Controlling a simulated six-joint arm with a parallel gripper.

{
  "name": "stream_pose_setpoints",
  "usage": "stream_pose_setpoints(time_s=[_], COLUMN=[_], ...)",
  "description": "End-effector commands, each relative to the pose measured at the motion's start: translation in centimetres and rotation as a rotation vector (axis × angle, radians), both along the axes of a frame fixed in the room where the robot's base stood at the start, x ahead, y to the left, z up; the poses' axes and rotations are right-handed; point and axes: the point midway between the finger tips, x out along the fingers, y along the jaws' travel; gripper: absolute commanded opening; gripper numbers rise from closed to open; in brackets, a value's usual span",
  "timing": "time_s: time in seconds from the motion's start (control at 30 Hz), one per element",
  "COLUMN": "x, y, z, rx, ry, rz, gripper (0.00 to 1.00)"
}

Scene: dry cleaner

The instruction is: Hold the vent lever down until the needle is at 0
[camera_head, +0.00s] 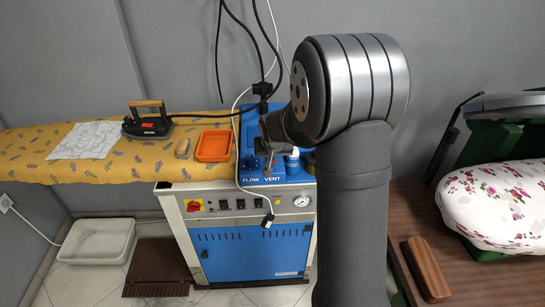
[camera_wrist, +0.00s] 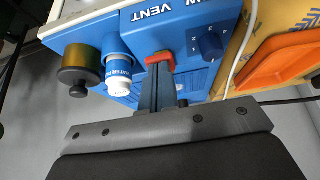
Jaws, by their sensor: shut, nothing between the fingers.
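The blue and white boiler cabinet (camera_head: 250,249) stands below the ironing board, with the round pressure gauge (camera_head: 301,201) at its front right; its needle is too small to read. The vent lever's red end (camera_wrist: 160,58) shows in the wrist view beside the VENT label. My gripper (camera_wrist: 163,88) is shut and empty, its fingertips right at the red end; I cannot tell whether they press on it or only lie close. In the head view my arm largely hides the lever and fingertips.
A white-capped bottle (camera_wrist: 119,68) and a brass-coloured valve (camera_wrist: 80,65) stand close beside the lever. A blue knob (camera_wrist: 210,45) is on its other side. An orange tray (camera_head: 214,146) and an iron (camera_head: 148,124) rest on the yellow board. Cables hang above.

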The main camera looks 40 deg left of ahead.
Motion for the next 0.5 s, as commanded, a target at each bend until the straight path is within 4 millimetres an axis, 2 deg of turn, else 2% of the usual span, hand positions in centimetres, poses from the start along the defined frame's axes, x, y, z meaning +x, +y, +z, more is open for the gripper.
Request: stream_pose_setpoints(time_s=[0.17,0.23,0.5], x=[-0.2,-0.3,-2.0], y=[-0.1,-0.3,-1.9], z=[2.6,4.2,9.4], rx=[0.005,0.006,0.004], ry=[-0.004,-0.004,-0.003], rz=[0.000,-0.001,0.001], gripper=[0.00,0.00,0.00])
